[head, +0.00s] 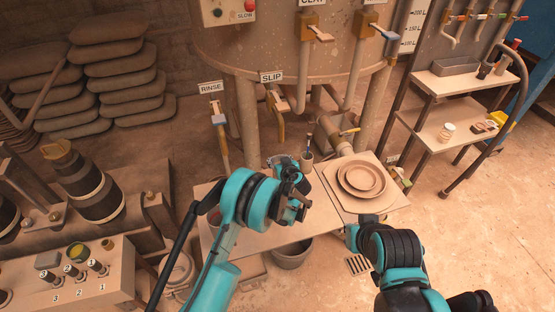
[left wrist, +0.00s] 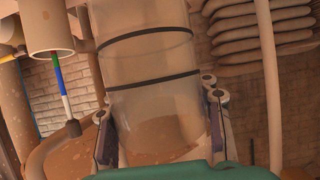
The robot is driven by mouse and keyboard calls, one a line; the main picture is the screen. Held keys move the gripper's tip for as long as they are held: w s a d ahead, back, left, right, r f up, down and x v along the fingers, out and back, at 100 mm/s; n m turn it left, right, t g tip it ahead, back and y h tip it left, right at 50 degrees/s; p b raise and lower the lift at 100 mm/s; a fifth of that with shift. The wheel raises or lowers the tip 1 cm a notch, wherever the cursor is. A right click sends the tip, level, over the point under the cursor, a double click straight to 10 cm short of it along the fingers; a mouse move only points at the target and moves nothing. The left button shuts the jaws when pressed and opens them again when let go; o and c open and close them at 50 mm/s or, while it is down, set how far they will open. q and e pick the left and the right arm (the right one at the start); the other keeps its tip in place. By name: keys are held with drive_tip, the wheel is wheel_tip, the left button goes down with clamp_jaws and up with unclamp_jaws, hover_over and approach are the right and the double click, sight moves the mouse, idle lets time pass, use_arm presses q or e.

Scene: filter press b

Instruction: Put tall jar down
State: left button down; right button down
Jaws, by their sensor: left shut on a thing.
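The tall jar (left wrist: 150,70) fills the middle of the left wrist view. It is a clear cylinder with two dark bands and brownish contents low down. My left gripper (left wrist: 160,118) is shut on it, with a finger at each side. In the head view my left gripper (head: 296,192) is over the work table (head: 245,238), and I cannot make out the jar there. What is under the jar is hidden. My right gripper (head: 354,230) is by the table's front right edge; its fingers are too hidden to tell their state.
Round stacked plates (head: 362,178) lie on a square board at the table's right. A small holder with a tool (head: 307,153) stands at the back. The large tank (head: 290,60) with taps overhangs behind. A bucket (head: 291,254) is below the front edge. The table's front left is clear.

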use_arm(q)
drive_tip(key=c, duration=0.7)
unclamp_jaws()
drive_tip(key=shift+f, duration=0.1)
